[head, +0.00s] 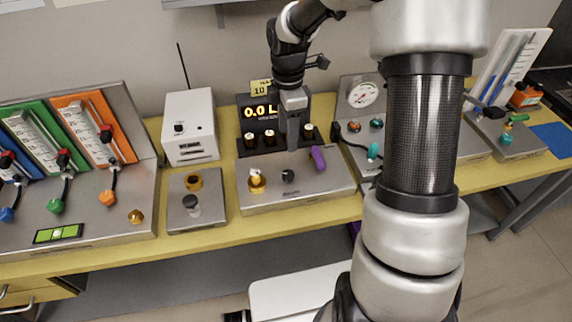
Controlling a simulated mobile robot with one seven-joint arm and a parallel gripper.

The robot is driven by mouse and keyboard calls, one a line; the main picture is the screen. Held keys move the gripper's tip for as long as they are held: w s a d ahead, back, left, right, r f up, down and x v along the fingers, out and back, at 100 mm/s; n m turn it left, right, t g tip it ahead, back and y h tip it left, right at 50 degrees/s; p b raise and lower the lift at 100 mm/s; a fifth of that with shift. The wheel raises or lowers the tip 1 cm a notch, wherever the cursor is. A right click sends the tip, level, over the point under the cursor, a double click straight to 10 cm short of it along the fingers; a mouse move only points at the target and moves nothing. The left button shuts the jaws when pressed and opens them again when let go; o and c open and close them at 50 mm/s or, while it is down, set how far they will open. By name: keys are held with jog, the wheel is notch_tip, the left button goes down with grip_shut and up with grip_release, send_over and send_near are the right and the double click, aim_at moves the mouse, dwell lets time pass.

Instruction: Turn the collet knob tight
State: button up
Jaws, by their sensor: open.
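My gripper (293,148) points down over the middle metal panel (325,185), in front of the display, and is open. Its fingertips are small and I see nothing held between them. A small black knob (288,174) sits on the panel just below the gripper in the picture. A brass fitting with a pale top (257,182) stands to its left, and a purple lever-like part (318,157) to its right. I cannot tell which of these is the collet knob. Whether the gripper touches any part is too small to see.
A small plate (208,217) with a brass ring (193,182) and a grey black-topped post lies left. A white box (190,125) and black display (262,112) stand behind. A gauge panel (362,95) is right. My arm hides part of the yellow bench (240,228).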

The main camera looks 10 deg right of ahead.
aim_at(287, 173)
notch_tip(287, 173, down, 15)
jog(key=shift+f+b, duration=0.1)
jog(key=shift+b, duration=0.2)
jog(key=shift+c, duration=0.2)
jog(key=c, duration=1)
